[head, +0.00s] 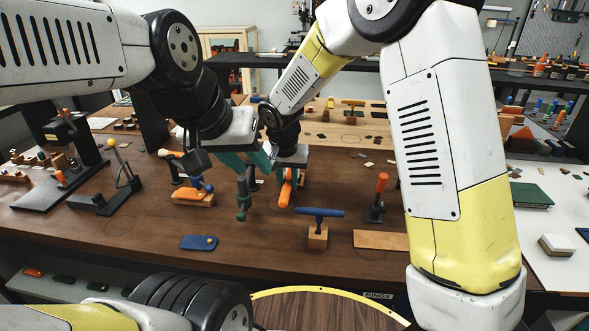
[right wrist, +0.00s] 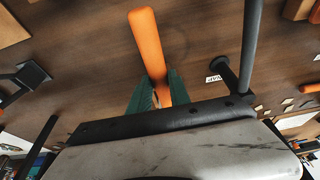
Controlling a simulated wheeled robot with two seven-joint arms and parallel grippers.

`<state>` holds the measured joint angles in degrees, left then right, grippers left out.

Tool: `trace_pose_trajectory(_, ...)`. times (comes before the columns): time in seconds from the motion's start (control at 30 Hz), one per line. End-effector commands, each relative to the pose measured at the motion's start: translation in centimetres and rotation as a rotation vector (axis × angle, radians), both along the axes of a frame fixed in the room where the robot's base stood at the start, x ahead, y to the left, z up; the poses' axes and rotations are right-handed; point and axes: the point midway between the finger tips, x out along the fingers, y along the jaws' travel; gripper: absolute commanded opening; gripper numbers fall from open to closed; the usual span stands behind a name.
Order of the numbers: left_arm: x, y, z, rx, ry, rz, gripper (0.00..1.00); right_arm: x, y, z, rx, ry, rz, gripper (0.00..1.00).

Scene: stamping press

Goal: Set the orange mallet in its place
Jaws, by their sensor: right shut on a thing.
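The orange mallet (head: 286,190) is in my right gripper (head: 290,168), above the brown table. Its long orange part (right wrist: 148,45) also shows in the right wrist view, passing between the green fingers of the right gripper (right wrist: 158,92). The rest of the mallet is hidden by the gripper. My left gripper (head: 252,172) is close by on the left. Its teal fingers look spread, with no orange part between them. A green tool-like shape (head: 242,203) shows just below it; I cannot tell whether they touch. The mallet's place cannot be made out.
A blue T-shaped tool on a wooden block (head: 318,236) stands front right of the mallet. An orange-topped post (head: 377,200) stands farther right. An orange piece on a wooden block (head: 193,199) is at left. A blue tag (head: 199,242) lies in front.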

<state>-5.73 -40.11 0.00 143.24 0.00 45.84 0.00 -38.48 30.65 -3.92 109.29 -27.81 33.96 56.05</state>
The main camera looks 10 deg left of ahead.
Motion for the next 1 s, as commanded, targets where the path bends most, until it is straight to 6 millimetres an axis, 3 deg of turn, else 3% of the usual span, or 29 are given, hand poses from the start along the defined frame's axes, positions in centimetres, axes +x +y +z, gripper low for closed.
trace_pose_trajectory(0.6,0.0,0.0,0.0,0.000,0.000,0.000,0.36,0.0,0.0,-1.6,0.000,-0.001,0.001,0.00)
trace_pose_trajectory(0.63,0.0,0.0,0.0,0.000,0.000,0.000,0.36,0.0,0.0,-1.5,0.000,-0.001,0.000,0.27)
trace_pose_trajectory(0.73,0.0,0.0,0.0,0.000,0.000,0.000,0.36,0.0,0.0,-1.6,0.000,-0.001,0.000,0.47)
trace_pose_trajectory(1.0,0.0,0.0,0.0,0.000,0.000,0.000,0.36,0.0,0.0,-1.6,-0.001,0.001,0.000,0.49)
